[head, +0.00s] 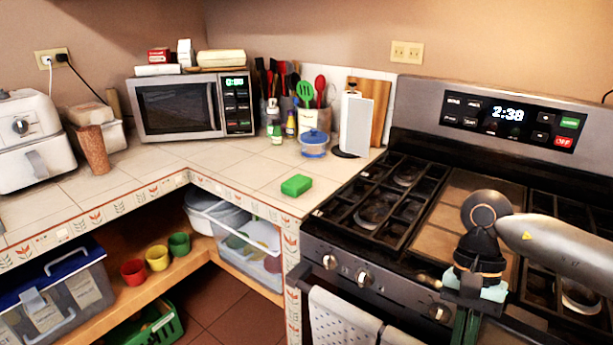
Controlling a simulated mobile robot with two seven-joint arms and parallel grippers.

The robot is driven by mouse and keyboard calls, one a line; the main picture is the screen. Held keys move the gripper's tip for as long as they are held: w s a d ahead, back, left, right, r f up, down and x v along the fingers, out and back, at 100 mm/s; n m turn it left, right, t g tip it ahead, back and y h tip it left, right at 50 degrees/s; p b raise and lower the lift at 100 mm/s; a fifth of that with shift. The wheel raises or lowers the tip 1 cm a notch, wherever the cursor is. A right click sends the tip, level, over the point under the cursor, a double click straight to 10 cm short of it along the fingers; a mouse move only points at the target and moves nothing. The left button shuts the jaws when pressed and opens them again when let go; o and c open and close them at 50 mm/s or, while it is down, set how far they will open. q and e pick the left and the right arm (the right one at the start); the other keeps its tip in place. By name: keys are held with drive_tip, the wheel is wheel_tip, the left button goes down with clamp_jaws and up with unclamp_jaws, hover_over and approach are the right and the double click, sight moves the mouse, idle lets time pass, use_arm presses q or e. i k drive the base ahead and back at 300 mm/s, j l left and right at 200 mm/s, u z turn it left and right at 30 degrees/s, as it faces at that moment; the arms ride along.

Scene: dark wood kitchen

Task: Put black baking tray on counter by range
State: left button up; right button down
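I cannot make out a black baking tray in the head view. The tiled counter (237,173) runs along the wall and ends at the left side of the range (338,240). My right gripper (466,328) hangs from the arm at the right, in front of the range's front edge. Its fingertips run toward the bottom edge of the picture, so I cannot tell its opening or whether it holds anything. My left gripper is not in view.
A green sponge (296,185) lies on the counter near the range. A towel (340,318) hangs on the oven handle. Counter tiles left of the sponge are clear.

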sight(249, 161)
drive_tip(key=j+u, duration=0.15)
drive_tip(key=i+j+u, duration=0.4)
drive_tip(key=j, duration=0.25)
drive_tip(key=i+j+u, duration=0.1)
drive_tip(key=i+u, duration=0.3)
drive_tip(key=i, duration=0.4)
drive_tip(key=i+l, duration=0.65)
